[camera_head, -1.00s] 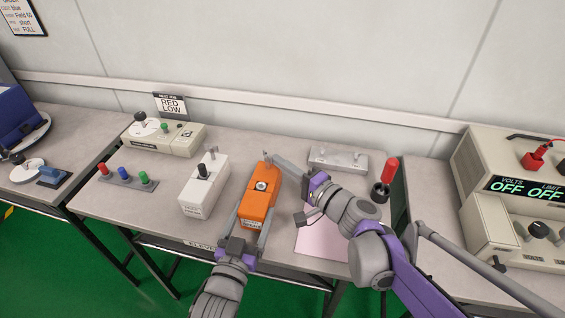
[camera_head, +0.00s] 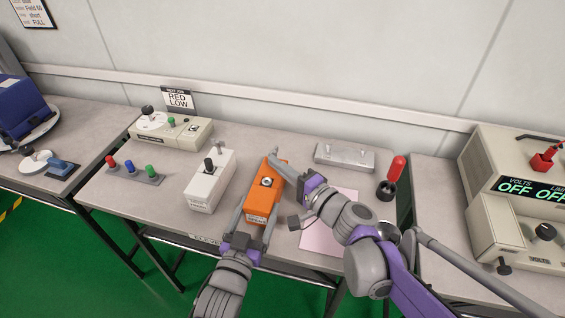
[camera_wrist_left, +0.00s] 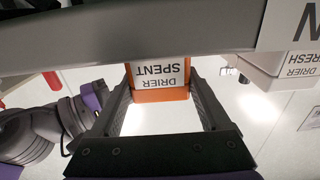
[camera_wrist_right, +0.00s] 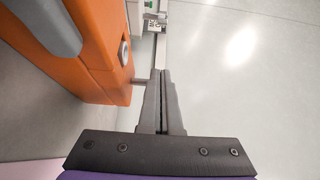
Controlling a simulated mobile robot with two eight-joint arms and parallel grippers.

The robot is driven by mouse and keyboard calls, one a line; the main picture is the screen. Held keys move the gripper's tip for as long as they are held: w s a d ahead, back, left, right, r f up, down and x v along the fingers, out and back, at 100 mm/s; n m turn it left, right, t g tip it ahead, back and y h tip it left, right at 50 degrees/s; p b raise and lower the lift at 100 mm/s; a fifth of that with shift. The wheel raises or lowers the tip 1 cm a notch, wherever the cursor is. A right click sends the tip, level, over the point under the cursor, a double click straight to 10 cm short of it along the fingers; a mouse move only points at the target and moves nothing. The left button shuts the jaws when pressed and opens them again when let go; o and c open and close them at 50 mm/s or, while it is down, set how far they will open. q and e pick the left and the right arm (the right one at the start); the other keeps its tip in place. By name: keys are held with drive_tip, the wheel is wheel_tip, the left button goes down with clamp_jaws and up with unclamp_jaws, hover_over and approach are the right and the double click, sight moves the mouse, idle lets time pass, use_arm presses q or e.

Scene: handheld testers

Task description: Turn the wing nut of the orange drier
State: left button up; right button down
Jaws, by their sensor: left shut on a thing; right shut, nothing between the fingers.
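The orange drier (camera_head: 257,203) sits on the bench with a round dial on top. Its end label reads "DRIER SPENT" in the left wrist view (camera_wrist_left: 160,95). My left gripper (camera_head: 258,212) is shut on the drier, one finger along each long side. My right gripper (camera_head: 275,153) is shut and empty at the drier's far end. In the right wrist view its closed fingertips (camera_wrist_right: 162,74) are beside the orange body (camera_wrist_right: 105,75), near a thin stem projecting from it. I cannot clearly make out the wing nut; the right fingers partly cover that end.
A white drier (camera_head: 203,190) stands to the left. A row of red, blue and green knobs (camera_head: 135,177), a beige instrument (camera_head: 185,137) and a "RED LOW" sign (camera_head: 178,99) are farther left. A metal block (camera_head: 345,158), a red-handled tool (camera_head: 395,170) and a pink sheet (camera_head: 318,238) are right.

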drive_tip(key=shift+a, duration=1)
drive_tip(key=shift+a+r+m+t+h, duration=0.1)
drive_tip(key=shift+a+m+t+h, duration=0.05)
drive_tip(key=shift+m+t+h, duration=0.3)
drive_tip(key=shift+w+m+h, duration=0.1)
drive_tip(key=shift+m+h, duration=0.15)
drive_tip(key=shift+h, duration=0.2)
drive_tip(key=shift+t, duration=0.25)
